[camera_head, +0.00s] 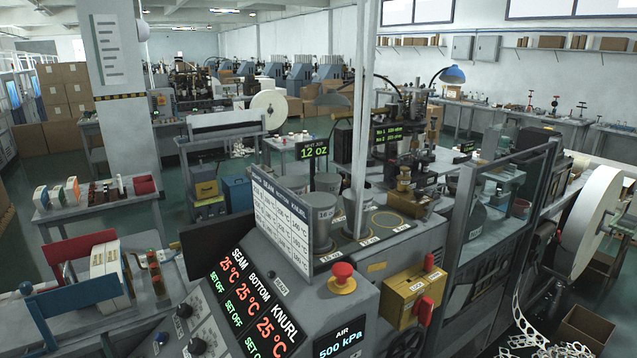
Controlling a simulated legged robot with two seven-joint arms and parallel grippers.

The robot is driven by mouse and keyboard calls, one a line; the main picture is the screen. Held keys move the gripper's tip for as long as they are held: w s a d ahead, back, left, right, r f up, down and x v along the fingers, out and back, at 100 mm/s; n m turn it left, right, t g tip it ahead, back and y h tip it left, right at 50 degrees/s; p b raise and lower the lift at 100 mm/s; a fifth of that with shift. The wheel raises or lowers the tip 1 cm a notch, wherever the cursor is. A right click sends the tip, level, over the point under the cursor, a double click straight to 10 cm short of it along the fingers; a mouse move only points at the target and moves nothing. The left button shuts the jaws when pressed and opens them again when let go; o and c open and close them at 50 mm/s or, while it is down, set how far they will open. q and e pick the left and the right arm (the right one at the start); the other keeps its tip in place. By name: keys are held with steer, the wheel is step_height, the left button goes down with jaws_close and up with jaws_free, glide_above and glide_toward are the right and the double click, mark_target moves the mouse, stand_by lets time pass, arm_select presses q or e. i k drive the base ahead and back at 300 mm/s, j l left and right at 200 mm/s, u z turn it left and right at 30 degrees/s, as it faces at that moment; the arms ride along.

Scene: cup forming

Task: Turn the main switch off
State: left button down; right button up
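A yellow switch box (401,297) is mounted on the front of the grey machine, right of centre. A red handle (424,311) sticks out from its right side, pointing downward. A smaller red piece (429,262) stands at the box's upper right corner. The box's small labels are too small to read surely, so I cannot tell the switch position from them. Neither of my grippers is in view, and nothing touches the box.
A red mushroom button (342,272) on a yellow base sits left of the box. A display panel (250,305) shows SEAM, BOTTOM and KNURL at 25 °C and SET OFF. An air display (343,340) reads 500 kPa. A framed guard (500,225) stands right of the box.

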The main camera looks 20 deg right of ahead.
mark_target(423, 308)
steer(key=z, duration=1.3)
steer(key=i+l+u, duration=0.35)
steer(key=l, duration=0.35)
steer(key=i+l+u, duration=0.2)
steer(key=l, duration=0.2)
steer(key=i, duration=0.05)
